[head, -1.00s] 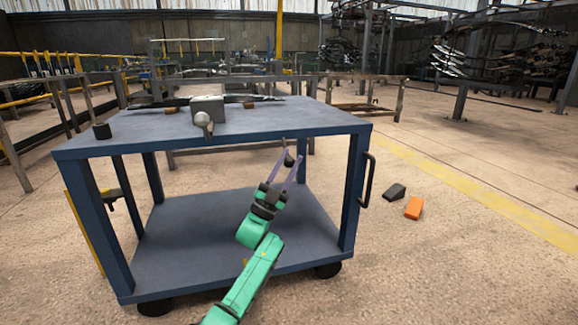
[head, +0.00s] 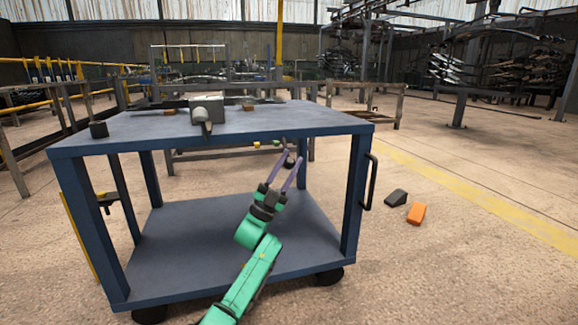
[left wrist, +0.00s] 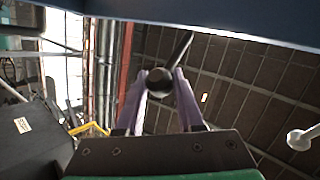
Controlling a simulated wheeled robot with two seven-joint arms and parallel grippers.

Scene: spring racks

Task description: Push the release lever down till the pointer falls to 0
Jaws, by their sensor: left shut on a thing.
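My left gripper (head: 289,162) is at the front edge of the blue cart's top (head: 250,122), towards its right side. Its purple fingers are shut on a dark round knob (left wrist: 158,80), with a dark rod running up and right from it in the left wrist view. I cannot tell for sure that this is the release lever. A grey box (head: 207,104) stands on the cart top, with a grey handle (head: 206,126) pointing forward. A pale ball-ended handle (left wrist: 300,138) shows at right in the wrist view. I cannot make out a pointer or scale. My right gripper is not in view.
A dark cup-like piece (head: 98,130) stands at the cart top's left. The lower shelf (head: 200,250) is bare. A black side handle (head: 369,181) sticks out at right. A dark wedge (head: 396,198) and an orange block (head: 416,213) lie on the floor.

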